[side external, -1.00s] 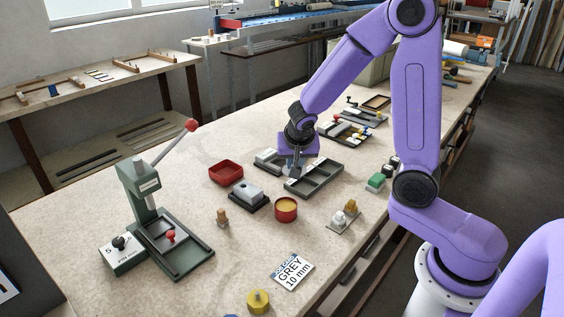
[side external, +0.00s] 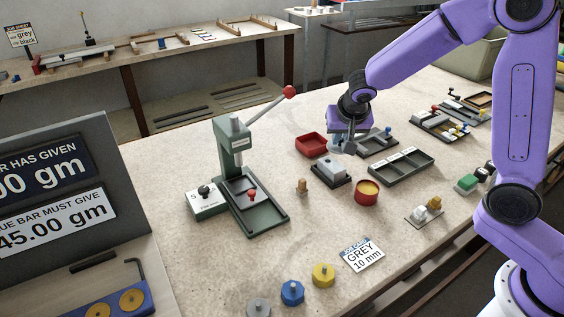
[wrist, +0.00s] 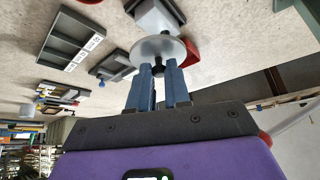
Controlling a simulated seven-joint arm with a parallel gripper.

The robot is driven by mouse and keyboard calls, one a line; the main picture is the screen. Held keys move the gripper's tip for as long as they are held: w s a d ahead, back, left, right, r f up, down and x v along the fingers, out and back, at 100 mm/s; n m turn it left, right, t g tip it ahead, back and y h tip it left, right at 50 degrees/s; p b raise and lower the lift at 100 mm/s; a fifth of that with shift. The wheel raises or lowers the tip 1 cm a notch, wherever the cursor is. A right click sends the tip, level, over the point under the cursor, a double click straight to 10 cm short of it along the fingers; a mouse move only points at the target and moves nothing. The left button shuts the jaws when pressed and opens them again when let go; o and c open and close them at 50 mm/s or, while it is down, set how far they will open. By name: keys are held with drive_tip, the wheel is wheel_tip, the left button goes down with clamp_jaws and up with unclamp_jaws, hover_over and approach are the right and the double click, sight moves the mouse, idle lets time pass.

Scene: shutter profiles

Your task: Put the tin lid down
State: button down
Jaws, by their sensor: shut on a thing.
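The tin lid is a pale grey disc with a black knob. In the wrist view the lid (wrist: 158,47) is at the tips of my gripper (wrist: 164,69), whose blue fingers are shut on its knob. In the side view my gripper (side external: 346,139) holds the lid (side external: 342,147) above the bench, behind the grey block on its dark base (side external: 331,169). It looks clear of the bench, but the exact gap is hard to tell. A round red tin (side external: 367,193) with a yellow inside stands open nearer the camera.
A red square tray (side external: 311,145) is left of my gripper. A grey compartment tray (side external: 402,170) and a smaller tray (side external: 378,142) are to the right. A green lever press (side external: 240,175) stands left, with a wooden peg (side external: 301,186) nearby. Bare bench lies around the job card (side external: 362,254).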

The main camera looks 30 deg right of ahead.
drive_tip(key=shift+n+y, duration=0.4)
drive_tip(key=shift+n, duration=0.2)
drive_tip(key=w+a+f, duration=0.2)
drive_tip(key=w+f, duration=0.1)
drive_tip(key=w, duration=0.2)
drive_tip(key=w+a+f, duration=0.2)
drive_tip(key=w+f, duration=0.1)
drive_tip(key=w, duration=0.3)
drive_tip(key=w+a+f, duration=0.3)
drive_tip(key=w, duration=0.2)
drive_tip(key=shift+w+f, duration=0.25)
drive_tip(key=shift+w, duration=0.15)
drive_tip(key=shift+w+f, duration=0.25)
drive_tip(key=shift+f, duration=1.65)
drive_tip(key=c, duration=1.1)
unclamp_jaws()
drive_tip(key=shift+f, duration=0.1)
